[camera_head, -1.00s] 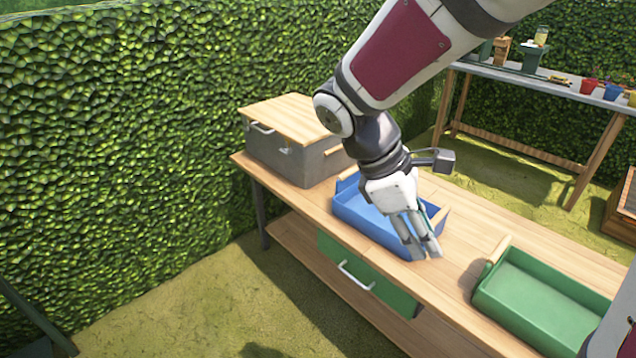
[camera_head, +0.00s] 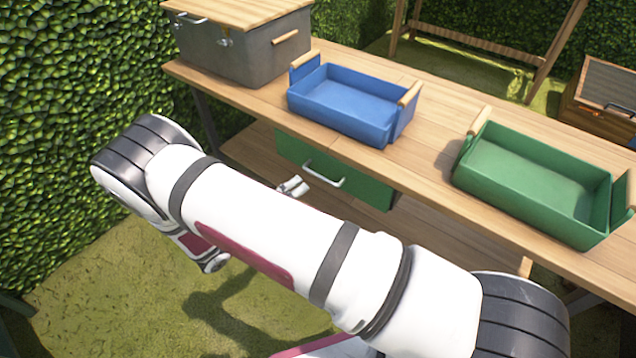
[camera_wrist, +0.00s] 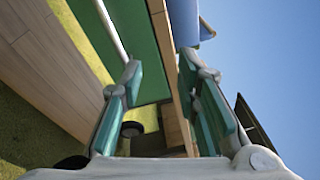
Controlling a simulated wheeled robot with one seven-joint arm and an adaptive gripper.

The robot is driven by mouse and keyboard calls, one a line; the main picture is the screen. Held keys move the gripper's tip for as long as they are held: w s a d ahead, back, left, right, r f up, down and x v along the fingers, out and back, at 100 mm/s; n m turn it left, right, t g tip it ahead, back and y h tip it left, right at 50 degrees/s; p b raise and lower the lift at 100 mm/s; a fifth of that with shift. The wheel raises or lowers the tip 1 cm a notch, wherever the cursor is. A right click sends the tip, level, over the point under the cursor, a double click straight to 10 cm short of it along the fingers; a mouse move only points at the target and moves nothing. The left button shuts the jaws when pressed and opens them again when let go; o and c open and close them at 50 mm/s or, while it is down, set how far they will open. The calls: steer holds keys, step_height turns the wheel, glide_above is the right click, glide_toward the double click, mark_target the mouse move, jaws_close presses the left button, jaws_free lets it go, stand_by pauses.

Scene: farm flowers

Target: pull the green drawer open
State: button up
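The green drawer (camera_head: 362,184) sits under the wooden table top, its front looking flush with the table edge. Its silver bar handle (camera_head: 323,175) is on the front. My gripper (camera_head: 293,187) is just in front of the drawer, left of the handle. In the wrist view my gripper (camera_wrist: 161,66) is open, its two teal-padded fingers apart with nothing held. There the green drawer front (camera_wrist: 148,60) shows between the fingers, and the handle (camera_wrist: 110,28) runs up from near the left fingertip. Whether that finger touches the handle cannot be told.
On the table top (camera_head: 425,155) stand a blue tray (camera_head: 345,125), a green tray (camera_head: 530,215) and a grey box (camera_head: 235,55) with a wooden lid. A lower shelf (camera_head: 250,150) runs beneath. Open grass lies in front; a hedge is on the left.

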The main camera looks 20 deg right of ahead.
mark_target(319, 175)
step_height(319, 175, down, 8)
steer(key=a+n+t+b, duration=0.2)
steer(key=n+t, duration=0.2)
steer(key=n, duration=0.1)
steer(key=shift+y, duration=0.4)
steer(key=b+x, duration=0.1)
steer(key=x, duration=1.2)
steer(key=shift+w+d+r+b, duration=0.15)
steer(key=shift+d+b, duration=0.1)
steer(key=shift+b, duration=0.05)
jaws_close()
